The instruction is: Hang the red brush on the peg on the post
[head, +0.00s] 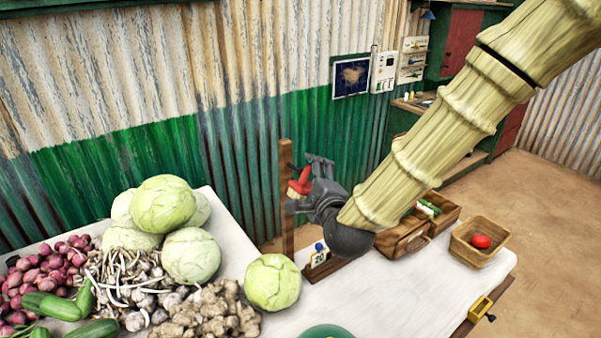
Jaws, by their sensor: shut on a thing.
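The red brush (300,184) is in the head view, near the upper part of the wooden post. My gripper (303,186) is shut on it and holds it up above the table's back edge. The brown post (287,205) stands upright at the back of the table, just left of my gripper. The peg cannot be made out, and my gripper and the brush cover part of that area. Whether the brush touches the post or peg cannot be told.
A price sign (319,256) marked 20 stands by the post's foot. Cabbages (163,205), garlic, ginger (215,312) and red onions fill the left of the table. White tabletop (400,295) is clear in front.

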